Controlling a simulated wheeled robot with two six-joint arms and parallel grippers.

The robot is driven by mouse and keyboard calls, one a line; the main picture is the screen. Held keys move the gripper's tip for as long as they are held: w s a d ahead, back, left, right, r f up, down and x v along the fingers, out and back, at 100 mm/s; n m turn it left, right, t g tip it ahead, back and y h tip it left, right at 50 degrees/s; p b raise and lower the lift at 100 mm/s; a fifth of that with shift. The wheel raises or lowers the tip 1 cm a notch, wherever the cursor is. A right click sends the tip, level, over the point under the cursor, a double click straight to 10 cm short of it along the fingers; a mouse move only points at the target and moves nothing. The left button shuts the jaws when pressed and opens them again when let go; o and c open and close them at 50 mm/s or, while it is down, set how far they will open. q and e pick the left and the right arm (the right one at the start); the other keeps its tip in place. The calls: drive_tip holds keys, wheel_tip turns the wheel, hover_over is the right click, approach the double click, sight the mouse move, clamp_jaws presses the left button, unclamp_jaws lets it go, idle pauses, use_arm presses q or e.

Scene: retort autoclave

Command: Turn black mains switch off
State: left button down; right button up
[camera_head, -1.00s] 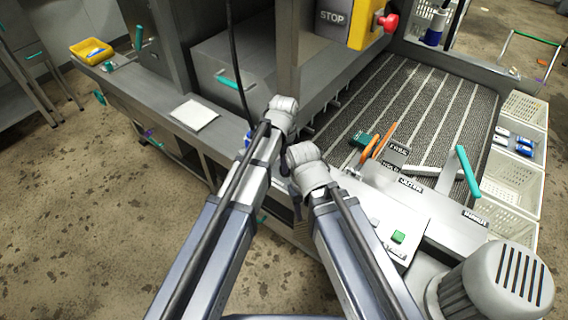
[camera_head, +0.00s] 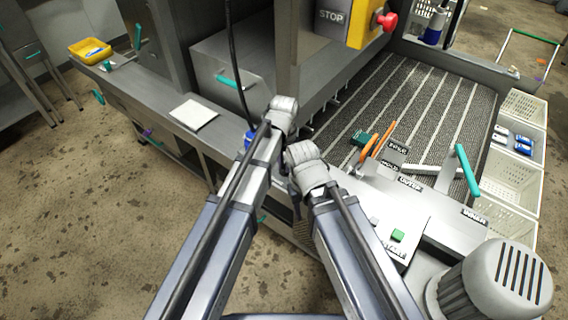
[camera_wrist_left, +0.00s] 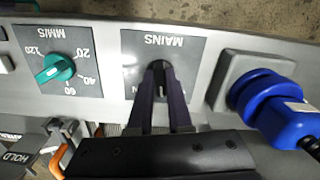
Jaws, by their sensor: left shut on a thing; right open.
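The black mains switch (camera_wrist_left: 160,66) sits on a grey plate marked MAINS (camera_wrist_left: 188,55), upside down in the left wrist view. My left gripper (camera_wrist_left: 161,84) has its two dark fingers closed around the switch, one on each side. The fingers hide part of the switch and the lettering below it. In the head view my left wrist (camera_head: 283,112) is at the front of the machine, and its fingers are hidden. My right gripper (camera_head: 291,183) is just below and right of it, open, with its fingers mostly hidden by the wrist.
A blue plug (camera_wrist_left: 268,100) sits close right of the mains plate.

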use_arm(q)
drive_tip(key=n, duration=0.7)
drive_tip(key=shift+d, duration=0.15)
idle(0.4)
drive_tip(key=c, duration=0.8)
unclamp_jaws()
drive_tip(key=shift+c, duration=0.2)
drive_tip(key=shift+r, duration=0.1)
wheel_tip(320, 180, up, 8)
drive_tip(key=p, duration=0.8)
drive_tip(key=shift+f, duration=0.2)
